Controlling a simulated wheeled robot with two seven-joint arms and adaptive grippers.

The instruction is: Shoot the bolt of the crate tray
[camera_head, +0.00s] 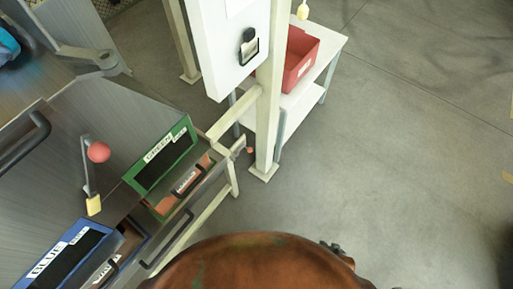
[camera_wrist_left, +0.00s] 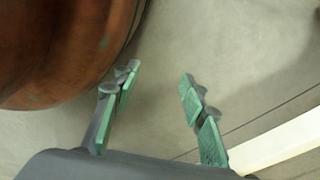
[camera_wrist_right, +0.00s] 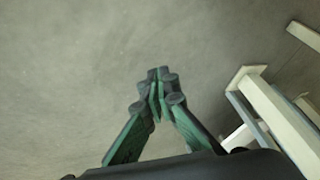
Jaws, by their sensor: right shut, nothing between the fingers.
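The green-framed tray (camera_head: 163,165), marked GREEN, sits at the edge of a grey metal bench, with an orange part below its dark window. A small metal latch with an orange knob (camera_head: 249,150) shows just right of it; I cannot tell whether this is the bolt or how far it is shot. My right gripper (camera_wrist_right: 156,75) is shut and empty over bare floor; a small dark part of it (camera_head: 334,248) shows beyond a brown rounded shape in the head view. My left gripper (camera_wrist_left: 159,72) is open and empty over floor, outside the head view.
A blue-framed tray (camera_head: 68,262) stands at lower left. A lever with a red ball (camera_head: 98,152) rises from the bench. A cream post (camera_head: 265,130) stands before a white table (camera_head: 318,70) with a red bin (camera_head: 300,62). A large brown rounded shape (camera_head: 260,265) fills the bottom. Floor at right is clear.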

